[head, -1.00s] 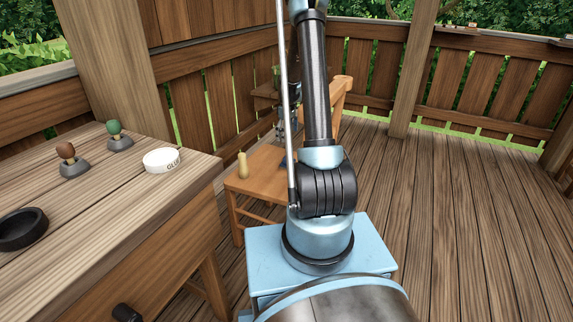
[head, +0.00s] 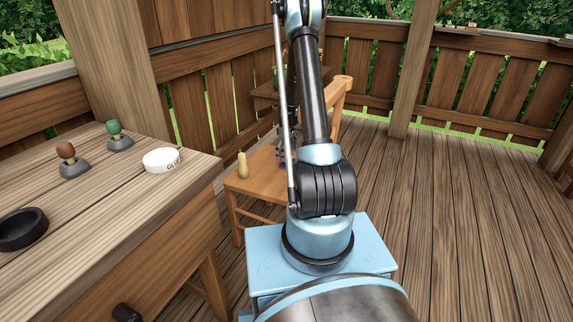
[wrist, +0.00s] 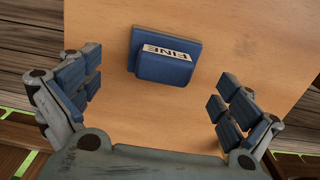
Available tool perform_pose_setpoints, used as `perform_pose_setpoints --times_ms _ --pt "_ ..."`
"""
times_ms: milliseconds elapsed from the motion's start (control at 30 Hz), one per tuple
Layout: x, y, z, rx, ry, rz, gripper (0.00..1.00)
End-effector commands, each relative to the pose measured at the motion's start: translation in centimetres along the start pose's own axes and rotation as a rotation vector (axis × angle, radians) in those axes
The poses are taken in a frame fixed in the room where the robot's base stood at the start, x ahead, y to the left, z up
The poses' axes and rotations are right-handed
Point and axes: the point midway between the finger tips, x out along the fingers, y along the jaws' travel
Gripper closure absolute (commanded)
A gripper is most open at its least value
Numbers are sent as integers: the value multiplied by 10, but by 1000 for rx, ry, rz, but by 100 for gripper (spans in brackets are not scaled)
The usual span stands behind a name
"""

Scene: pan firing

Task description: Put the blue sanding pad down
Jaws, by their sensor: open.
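The blue sanding pad (wrist: 165,60), with a pale label reading "FINE", lies on the wooden chair seat (wrist: 225,22) in the wrist view. My gripper (wrist: 157,80) is open, its fingers spread wide to the left and right of the pad and apart from it. The pad lies a little beyond the middle of the gap. In the head view the chair seat (head: 263,160) shows behind my arm, which largely hides the gripper, and I cannot make out the pad there.
A pale yellow peg-like object (head: 242,166) stands on the chair's left side. Open deck floor (head: 450,220) lies at right.

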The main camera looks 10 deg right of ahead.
Motion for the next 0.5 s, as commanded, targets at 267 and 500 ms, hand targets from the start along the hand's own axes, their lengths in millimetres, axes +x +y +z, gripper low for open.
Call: perform_pose_setpoints --times_ms 267,500 --pt "32 -2 0 0 0 0 2" --pt "35 -2 0 0 0 0 2"
